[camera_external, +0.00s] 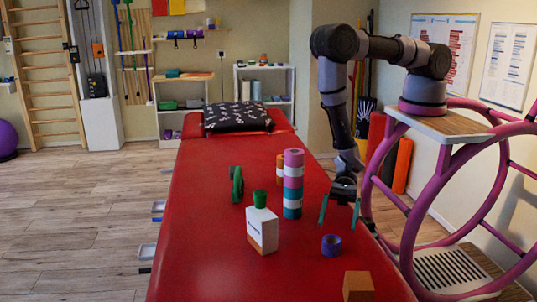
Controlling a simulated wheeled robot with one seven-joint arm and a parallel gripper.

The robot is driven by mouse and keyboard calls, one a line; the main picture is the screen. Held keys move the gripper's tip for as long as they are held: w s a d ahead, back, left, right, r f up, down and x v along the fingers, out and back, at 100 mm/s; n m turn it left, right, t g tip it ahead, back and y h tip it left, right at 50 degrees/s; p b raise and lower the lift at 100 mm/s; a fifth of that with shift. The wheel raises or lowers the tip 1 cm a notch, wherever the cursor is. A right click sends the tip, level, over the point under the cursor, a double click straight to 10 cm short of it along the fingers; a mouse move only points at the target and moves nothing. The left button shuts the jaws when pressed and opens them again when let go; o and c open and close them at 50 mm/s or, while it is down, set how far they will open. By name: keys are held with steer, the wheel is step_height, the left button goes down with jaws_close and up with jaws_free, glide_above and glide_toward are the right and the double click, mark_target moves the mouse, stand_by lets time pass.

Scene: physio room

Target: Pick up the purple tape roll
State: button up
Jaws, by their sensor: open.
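The purple tape roll (331,246) lies on the red treatment table (200,270), toward its right side, with a dark hole in the side facing the camera. My gripper (339,212) points down above and slightly behind it in the picture. Its two green fingers are spread apart with nothing between them. The roll appears apart from the fingers; the exact height of the gripper over the table is hard to tell.
A stack of coloured rolls (293,184) stands left of my gripper. A pink-purple frame (412,225) stands close right.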

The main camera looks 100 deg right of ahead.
mark_target(330, 247)
steer(key=x, duration=0.8)
steer(key=shift+w+r, duration=0.1)
steer(key=shift+w, duration=0.1)
steer(key=c, duration=1.4)
